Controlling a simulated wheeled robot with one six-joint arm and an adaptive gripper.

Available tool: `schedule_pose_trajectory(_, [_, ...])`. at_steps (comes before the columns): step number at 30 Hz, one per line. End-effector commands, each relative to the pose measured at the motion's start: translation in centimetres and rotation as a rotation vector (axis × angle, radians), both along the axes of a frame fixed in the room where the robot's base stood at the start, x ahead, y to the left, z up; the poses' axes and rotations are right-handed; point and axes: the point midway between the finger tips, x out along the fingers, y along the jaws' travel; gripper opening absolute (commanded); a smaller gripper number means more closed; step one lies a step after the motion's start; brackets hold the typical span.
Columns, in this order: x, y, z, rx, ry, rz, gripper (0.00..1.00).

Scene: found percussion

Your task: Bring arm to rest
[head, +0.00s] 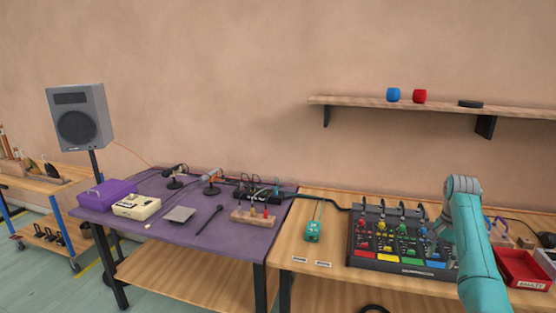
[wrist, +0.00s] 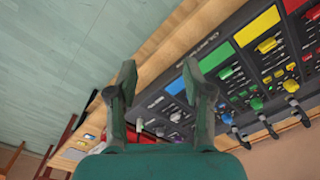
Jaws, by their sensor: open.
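My arm (head: 470,240) is teal and reaches up in front of the right bench in the head view. My gripper (wrist: 160,80) shows in the wrist view with its two fingers spread apart and nothing between them. The fingers hang over the front edge of the bench and the near edge of a dark mixer panel (wrist: 235,90). In the head view the mixer panel (head: 400,262) has red, yellow, green and blue sections. My arm hides its right part, and the fingertips are not visible there.
A red bin (head: 522,270) stands right of my arm. The purple-topped table (head: 170,240) carries microphones and boxes. Open floor (wrist: 60,60) lies before the bench.

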Motion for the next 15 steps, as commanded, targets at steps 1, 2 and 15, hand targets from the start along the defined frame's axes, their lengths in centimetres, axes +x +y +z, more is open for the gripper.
schedule_pose_trajectory(1, [0.1,0.3,-0.6,-0.002,-0.005,0.007,0.51])
schedule_pose_trajectory(2, [0.1,0.4,-1.0,-0.003,-0.007,0.01,0.51])
schedule_pose_trajectory(15, [-0.3,2.8,-10.2,-0.036,-0.086,0.082,0.51])
